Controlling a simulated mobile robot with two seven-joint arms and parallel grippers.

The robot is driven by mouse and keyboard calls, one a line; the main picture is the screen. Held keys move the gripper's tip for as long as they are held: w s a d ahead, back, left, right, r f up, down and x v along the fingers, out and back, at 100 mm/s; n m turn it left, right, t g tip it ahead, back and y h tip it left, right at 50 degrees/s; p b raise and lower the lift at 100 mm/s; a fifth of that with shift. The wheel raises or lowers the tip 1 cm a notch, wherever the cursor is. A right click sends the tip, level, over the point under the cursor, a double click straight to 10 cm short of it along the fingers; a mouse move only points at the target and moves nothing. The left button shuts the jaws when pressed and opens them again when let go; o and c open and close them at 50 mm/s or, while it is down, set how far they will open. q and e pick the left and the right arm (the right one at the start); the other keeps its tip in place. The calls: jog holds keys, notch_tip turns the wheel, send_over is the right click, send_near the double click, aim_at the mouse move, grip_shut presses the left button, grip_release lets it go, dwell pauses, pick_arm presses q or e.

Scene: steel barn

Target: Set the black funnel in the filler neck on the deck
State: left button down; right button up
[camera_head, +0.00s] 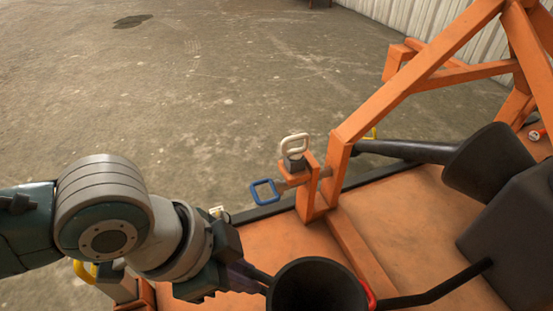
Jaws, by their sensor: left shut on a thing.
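The black funnel (318,287) is at the bottom centre, its wide round mouth facing up towards the camera. My left gripper (258,281) comes in from the left and is shut on the funnel's left side. The funnel's lower part is hidden, so I cannot tell whether its spout is inside anything. A red part (370,294) shows at the funnel's right edge, where a black tube (440,288) ends. I cannot tell whether this is the filler neck. The orange deck (272,245) lies below. My right gripper is not in view.
An orange frame (412,86) rises behind the funnel, with a blue loop (264,191) and a cream loop (294,144) on its bracket. A black shaft with a cone-shaped guard (489,164) and a black box (520,240) occupy the right. The concrete floor beyond is mostly clear.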

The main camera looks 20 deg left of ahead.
pick_arm(q)
jog(key=shift+f+b, duration=1.3)
jog(key=shift+f, duration=0.5)
jog(key=c, duration=0.8)
grip_release()
jog(key=p+v, duration=0.6)
jog(key=v, duration=0.3)
jog(key=shift+s+a+r, duration=0.15)
jog(key=shift+r, duration=0.25)
jog(key=shift+r, duration=0.1)
